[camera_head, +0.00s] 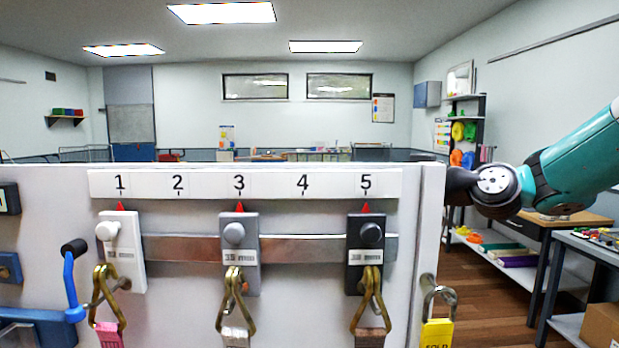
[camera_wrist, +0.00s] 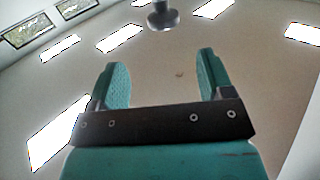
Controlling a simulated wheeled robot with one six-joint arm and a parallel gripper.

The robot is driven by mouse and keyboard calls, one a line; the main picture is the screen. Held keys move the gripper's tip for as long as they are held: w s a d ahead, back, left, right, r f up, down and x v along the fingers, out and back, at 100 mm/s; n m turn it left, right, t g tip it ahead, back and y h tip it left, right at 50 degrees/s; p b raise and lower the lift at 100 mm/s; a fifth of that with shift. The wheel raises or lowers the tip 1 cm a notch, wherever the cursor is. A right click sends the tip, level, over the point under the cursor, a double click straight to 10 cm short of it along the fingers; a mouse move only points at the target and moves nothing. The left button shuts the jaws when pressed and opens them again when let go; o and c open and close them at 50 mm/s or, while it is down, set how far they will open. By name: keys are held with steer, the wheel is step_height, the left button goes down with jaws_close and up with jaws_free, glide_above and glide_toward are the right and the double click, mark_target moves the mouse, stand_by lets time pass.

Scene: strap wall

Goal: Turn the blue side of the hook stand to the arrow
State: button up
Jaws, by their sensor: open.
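I cannot make out a hook stand with a blue side in either view. Small red arrows point up at numbers 1 (camera_head: 121,206), 3 (camera_head: 239,206) and 5 (camera_head: 366,207) on the white panel. Below them hang a white hook block (camera_head: 132,270), a grey hook block (camera_head: 248,279) and a black hook block (camera_head: 353,277), each with a round knob and a brass hook. My gripper (camera_wrist: 160,66) shows in the wrist view with its teal fingers wide apart and nothing between them. In the head view only my arm shows at the right; the gripper is hidden.
A metal rail (camera_head: 300,249) runs across the white panel (camera_head: 320,320). A blue crank lever (camera_head: 70,283) sticks out at left, and a yellow padlock (camera_head: 437,332) hangs at right. Shelves and tables stand behind at right. A grey round knob-like thing (camera_wrist: 162,18) is beyond my fingers.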

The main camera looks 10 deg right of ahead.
steer(key=p+x, duration=0.2)
steer(key=x, duration=0.2)
steer(key=p+x, duration=0.2)
steer(key=x, duration=0.1)
steer(key=p+x, duration=0.2)
steer(key=x, duration=0.2)
steer(key=shift+w+a+r, duration=0.1)
steer(key=shift+a+r, duration=0.3)
steer(key=shift+a, duration=0.1)
steer(key=shift+w+a+f, duration=0.1)
steer(key=shift+w, duration=0.15)
steer(key=c, duration=1.2)
steer(key=shift+a+y, duration=0.1)
steer(key=shift+y, duration=0.3)
steer(key=shift+c, duration=0.2)
